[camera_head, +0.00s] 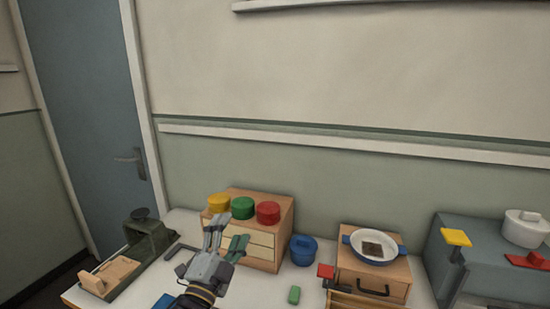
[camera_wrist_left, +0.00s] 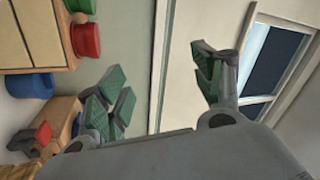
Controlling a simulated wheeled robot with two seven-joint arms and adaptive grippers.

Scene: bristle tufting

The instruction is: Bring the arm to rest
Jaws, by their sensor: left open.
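My left gripper (camera_head: 228,231) is raised in front of the small wooden drawer cabinet (camera_head: 284,228) in the head view, fingers pointing up and away. It is open, and nothing shows between its fingers. In the left wrist view its fingers (camera_wrist_left: 157,84) with green pads are spread wide, with wall between them. Part of the cabinet front is hidden behind the gripper. My right gripper is not in view.
Yellow (camera_head: 218,202), green (camera_head: 243,207) and red (camera_head: 268,211) round pieces stand on the cabinet. A blue pot (camera_head: 303,250), a green block (camera_head: 294,295) and a wooden box (camera_head: 362,278) bearing a pan (camera_head: 374,246) stand right. A dark green device (camera_head: 150,238) stands left.

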